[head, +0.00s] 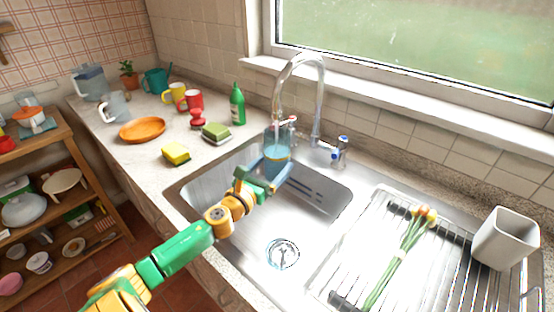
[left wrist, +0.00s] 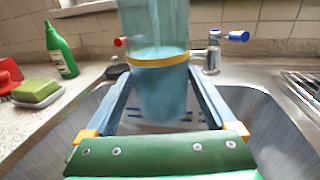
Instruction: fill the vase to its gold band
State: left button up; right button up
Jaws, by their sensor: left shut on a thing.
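The vase (head: 276,142) is a translucent blue cylinder with a gold band (left wrist: 158,61). It stands upright under the tap's spout (head: 277,112), over the sink. My left gripper (head: 270,176) is shut on the vase, with one finger on each side in the left wrist view (left wrist: 160,85). A pale stream shows inside the vase above the band. Darker blue water (left wrist: 162,92) fills the lower part, its top close to the band; the exact level is hard to tell. My right gripper is not in view.
The tap has a blue-capped handle (head: 342,140) and a red-capped one. Tulips (head: 408,243) lie on the drying rack (head: 350,240), beside a grey-white container (head: 505,238). A green bottle (head: 237,104), sponges and mugs stand on the left counter. The sink's front part is clear.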

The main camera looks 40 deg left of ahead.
pick_arm(q)
jog(key=shift+d+r, duration=0.1)
jog(key=s+d+p, duration=0.2)
jog(key=s+d, duration=0.2)
jog(key=d, duration=0.3)
jog(key=shift+s+p, duration=0.25)
jog(key=shift+p, duration=0.05)
dwell(0.5)
